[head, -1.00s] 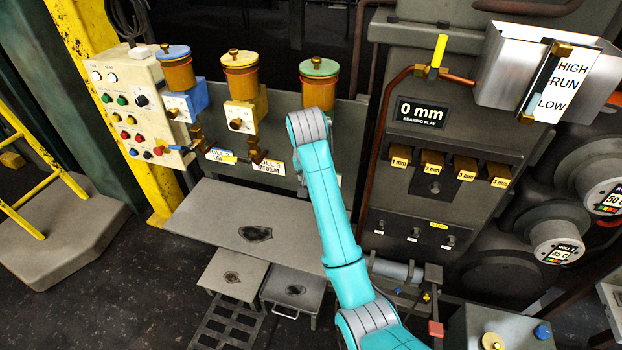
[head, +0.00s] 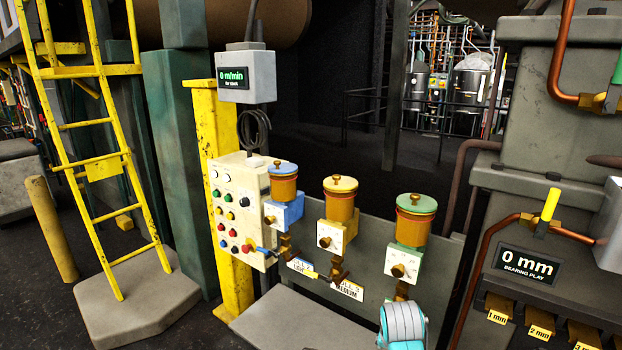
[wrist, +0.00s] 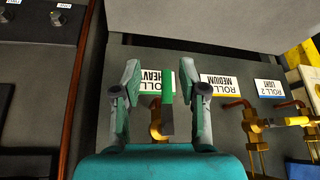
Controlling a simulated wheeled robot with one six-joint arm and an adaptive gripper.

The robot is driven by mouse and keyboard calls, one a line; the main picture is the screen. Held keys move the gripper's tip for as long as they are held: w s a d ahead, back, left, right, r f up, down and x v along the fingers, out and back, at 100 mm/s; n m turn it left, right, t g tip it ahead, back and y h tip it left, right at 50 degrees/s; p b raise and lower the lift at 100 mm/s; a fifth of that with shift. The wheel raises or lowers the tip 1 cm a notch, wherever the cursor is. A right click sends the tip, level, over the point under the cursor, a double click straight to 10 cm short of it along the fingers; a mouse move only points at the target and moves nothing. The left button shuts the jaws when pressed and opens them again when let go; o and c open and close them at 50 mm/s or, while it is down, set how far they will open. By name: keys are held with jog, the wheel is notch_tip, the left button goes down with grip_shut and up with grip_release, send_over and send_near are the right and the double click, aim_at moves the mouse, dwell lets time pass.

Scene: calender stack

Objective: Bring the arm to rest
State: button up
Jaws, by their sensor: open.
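My gripper (wrist: 163,95) shows in the wrist view with its two fingers apart and nothing between them that it holds. Beyond the fingers is a panel with a ROLL HEAVY label (wrist: 151,80) and a brass valve with a green lever (wrist: 168,97). The lever lies between the fingers in the picture; I cannot tell how near it is. In the head view only a grey and teal part of my arm (head: 403,325) shows at the bottom edge, below the green-lidded oiler. My gripper is not visible there.
Three oilers with blue (head: 284,170), yellow (head: 341,185) and green (head: 416,205) lids stand in a row. A button panel (head: 236,210) is to their left. A bare metal platform (head: 300,325) lies below. A 0 mm display (head: 527,266) and copper pipe are at right. A yellow ladder (head: 95,150) stands at left.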

jog(key=s+a+f+n+t, duration=0.1)
jog(key=s+f+t, duration=0.1)
jog(key=s+f, duration=0.7)
jog(key=s+f+n+t, duration=0.1)
jog(key=s+f+t, duration=0.1)
jog(key=s+f, duration=0.7)
jog(key=s+a+r+n+t+y, duration=0.15)
jog(key=s+r, duration=0.25)
jog(key=s, duration=0.8)
jog(key=s+d+r+t, duration=0.15)
jog(key=s+r, duration=0.25)
jog(key=s, duration=0.8)
jog(key=s+a+r+t, duration=0.1)
jog(key=s+r+t, duration=0.1)
jog(key=s+r, duration=1)
jog(key=shift+r+n, duration=0.35)
jog(key=shift+r, duration=0.05)
jog(key=shift+a, duration=0.1)
